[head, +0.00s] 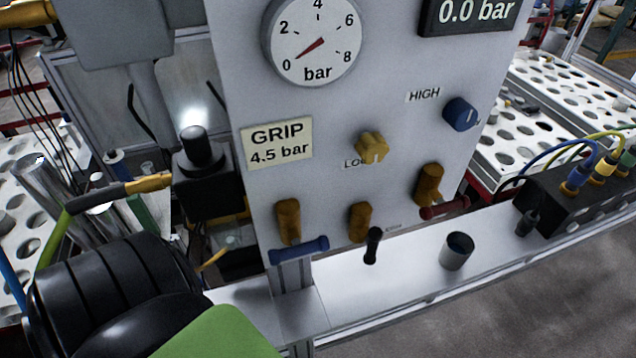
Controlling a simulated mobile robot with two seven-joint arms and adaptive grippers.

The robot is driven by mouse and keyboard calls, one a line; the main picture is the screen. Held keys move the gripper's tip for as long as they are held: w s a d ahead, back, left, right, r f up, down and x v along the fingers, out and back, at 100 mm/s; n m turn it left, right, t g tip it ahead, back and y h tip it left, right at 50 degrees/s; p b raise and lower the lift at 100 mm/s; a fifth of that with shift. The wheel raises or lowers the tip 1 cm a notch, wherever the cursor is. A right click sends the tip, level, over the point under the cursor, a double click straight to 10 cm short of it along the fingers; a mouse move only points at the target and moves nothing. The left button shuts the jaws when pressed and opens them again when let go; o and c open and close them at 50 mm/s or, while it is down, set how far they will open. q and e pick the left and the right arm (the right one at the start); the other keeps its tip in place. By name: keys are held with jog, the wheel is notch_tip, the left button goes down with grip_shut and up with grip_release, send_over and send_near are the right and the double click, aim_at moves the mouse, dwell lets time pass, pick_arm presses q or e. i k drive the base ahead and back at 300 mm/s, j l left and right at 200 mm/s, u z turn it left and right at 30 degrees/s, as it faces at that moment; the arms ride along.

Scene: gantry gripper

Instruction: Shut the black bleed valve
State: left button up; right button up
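The black bleed valve lever (373,246) is low on the grey panel, in the middle of three brass valves. It points downward, roughly in line with its brass body (360,222). The blue lever (299,250) to its left and the red lever (444,208) to its right lie crosswise to their bodies. The small label beside the black lever is too small to read. Neither gripper's fingers show. A black ribbed and green part at the bottom left seems to be my own arm.
The round gauge (314,40) points near 0 and the display (470,14) reads 0.0 bar. A yellow knob (373,147) and blue knob (461,114) stick out above the valves. A grey cup (457,250) stands on the ledge (400,272). A black block (207,175) is left of the panel.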

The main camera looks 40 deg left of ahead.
aim_at(375, 233)
jog(key=u, duration=0.85)
